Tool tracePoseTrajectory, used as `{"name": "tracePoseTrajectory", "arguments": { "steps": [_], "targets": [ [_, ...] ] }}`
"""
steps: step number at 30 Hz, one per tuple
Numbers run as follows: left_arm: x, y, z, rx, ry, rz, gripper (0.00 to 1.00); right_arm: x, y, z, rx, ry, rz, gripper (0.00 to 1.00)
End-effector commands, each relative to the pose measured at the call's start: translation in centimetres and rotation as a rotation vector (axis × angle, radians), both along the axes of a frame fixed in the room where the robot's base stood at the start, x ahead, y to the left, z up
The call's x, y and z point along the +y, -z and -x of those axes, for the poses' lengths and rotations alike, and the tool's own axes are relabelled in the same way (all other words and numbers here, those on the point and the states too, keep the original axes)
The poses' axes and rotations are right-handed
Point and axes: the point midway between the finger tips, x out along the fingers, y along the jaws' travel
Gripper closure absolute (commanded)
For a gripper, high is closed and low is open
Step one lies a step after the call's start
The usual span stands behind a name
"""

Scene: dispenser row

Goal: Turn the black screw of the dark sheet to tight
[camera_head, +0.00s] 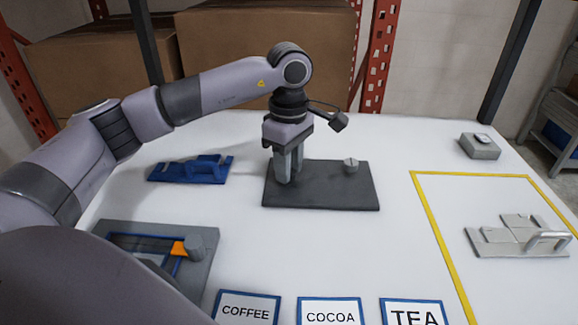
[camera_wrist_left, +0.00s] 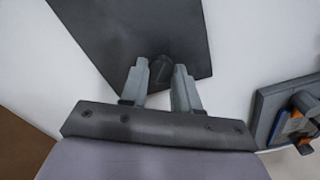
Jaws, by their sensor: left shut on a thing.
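The dark sheet (camera_head: 330,193) lies flat on the white table, near the middle of the head view. It also fills the upper middle of the left wrist view (camera_wrist_left: 110,25). My left gripper (camera_head: 289,180) points down over the sheet's left part. In the left wrist view, the black screw (camera_wrist_left: 161,69) is a dark round knob between the fingertips, and my left gripper is shut on it. In the head view the fingers hide the screw. A light grey screw (camera_head: 351,165) stands on the sheet's right part, apart from the gripper. My right gripper is not in view.
A blue fixture (camera_head: 190,170) lies left of the sheet. A grey tray (camera_head: 205,245) with an orange-and-grey part stands front left. Cards reading COFFEE (camera_head: 246,309), COCOA and TEA lie in front. A yellow outline with a metal fixture (camera_head: 515,238) is at right.

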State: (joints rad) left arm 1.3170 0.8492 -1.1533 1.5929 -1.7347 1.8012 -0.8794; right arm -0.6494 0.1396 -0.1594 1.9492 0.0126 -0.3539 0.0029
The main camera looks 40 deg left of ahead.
Motion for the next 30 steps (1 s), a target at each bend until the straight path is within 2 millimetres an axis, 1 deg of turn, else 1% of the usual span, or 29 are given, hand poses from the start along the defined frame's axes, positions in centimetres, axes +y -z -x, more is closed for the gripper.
{"name": "tracePoseTrajectory", "arguments": {
  "steps": [1, 10, 18, 24, 30],
  "targets": [
    [0.15, -0.58, -0.27, -0.016, 0.041, 0.001, 1.0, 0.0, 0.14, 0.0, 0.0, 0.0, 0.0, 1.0],
    [0.14, -0.61, -0.29, -0.017, 0.325, 0.001, 1.0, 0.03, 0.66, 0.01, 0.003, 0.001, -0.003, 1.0],
    [0.12, -0.63, -0.29, -0.015, 0.558, 0.001, 1.0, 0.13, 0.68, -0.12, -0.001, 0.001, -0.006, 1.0],
    [0.11, -0.64, -0.27, -0.015, 0.687, 0.001, 1.0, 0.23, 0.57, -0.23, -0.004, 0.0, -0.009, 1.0],
    [0.09, -0.66, -0.26, -0.014, 0.768, 0.001, 1.0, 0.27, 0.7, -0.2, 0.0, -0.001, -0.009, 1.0]
  ]
}}
